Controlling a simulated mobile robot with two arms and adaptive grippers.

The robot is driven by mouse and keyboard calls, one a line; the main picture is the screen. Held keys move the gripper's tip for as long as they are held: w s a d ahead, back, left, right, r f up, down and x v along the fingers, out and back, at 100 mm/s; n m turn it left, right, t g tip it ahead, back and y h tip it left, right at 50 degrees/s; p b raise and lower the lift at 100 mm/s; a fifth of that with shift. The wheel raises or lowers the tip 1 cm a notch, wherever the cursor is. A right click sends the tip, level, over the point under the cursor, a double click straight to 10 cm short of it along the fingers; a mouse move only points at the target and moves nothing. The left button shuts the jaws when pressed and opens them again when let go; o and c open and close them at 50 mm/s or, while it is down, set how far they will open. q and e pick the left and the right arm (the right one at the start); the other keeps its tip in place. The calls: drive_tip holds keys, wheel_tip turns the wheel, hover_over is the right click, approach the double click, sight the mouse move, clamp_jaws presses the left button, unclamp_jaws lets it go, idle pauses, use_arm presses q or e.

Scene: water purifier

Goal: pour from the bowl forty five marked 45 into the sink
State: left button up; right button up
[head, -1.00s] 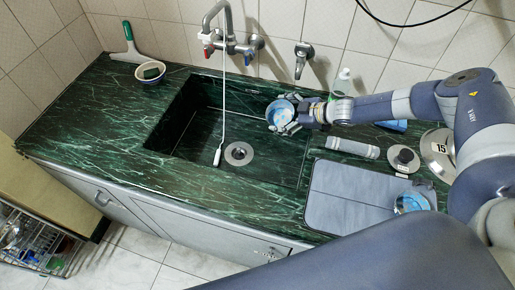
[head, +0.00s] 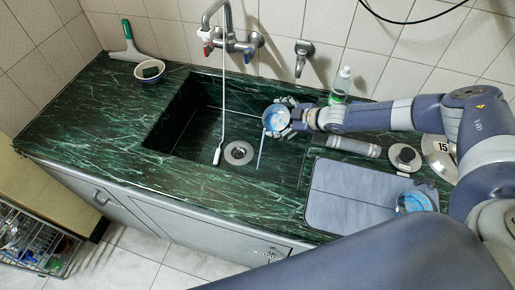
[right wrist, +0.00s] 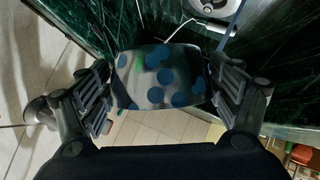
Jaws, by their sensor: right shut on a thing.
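My right gripper (head: 285,118) is shut on a small bowl (head: 273,118) with pale blue contents. It holds the bowl tilted over the right part of the dark sink basin (head: 200,135). A thin pale stream (head: 261,152) runs down from the bowl into the sink, to the right of the drain (head: 239,153). In the right wrist view the bowl (right wrist: 160,78) shows its blue-dotted outside between the two fingers, and the stream (right wrist: 233,25) shows beside it. No number is readable on it. My left gripper is not in view.
A grey board (head: 350,200) lies right of the sink, with another blue bowl (head: 413,203) at its right edge. A faucet (head: 228,42) with a hanging white cord stands behind the sink. A bottle (head: 341,86), a grey cylinder (head: 352,146) and lids are near my arm.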

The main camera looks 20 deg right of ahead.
sight(270, 127)
drive_tip(key=shift+s+a+f, duration=0.15)
drive_tip(key=shift+a+f, duration=0.2)
drive_tip(key=shift+f, duration=0.05)
drive_tip(key=shift+s+a+f+n+h, duration=0.15)
drive_tip(key=shift+f+n+h, duration=0.15)
drive_tip(key=shift+f, duration=0.3)
drive_tip(key=shift+a+p, duration=0.2)
drive_tip(key=shift+p, duration=0.3)
drive_tip(key=shift+f, duration=0.1)
drive_tip(key=shift+h+p, duration=0.3)
drive_tip(key=shift+p, duration=0.1)
drive_tip(key=shift+f, duration=0.1)
drive_tip(key=shift+a+n, duration=0.1)
drive_tip(key=shift+n, duration=0.2)
drive_tip(key=shift+a+f+p, duration=0.1)
drive_tip(key=shift+p, duration=0.35)
drive_tip(key=shift+s+f+t+h+p, duration=0.1)
drive_tip(key=shift+t+h+p, duration=0.2)
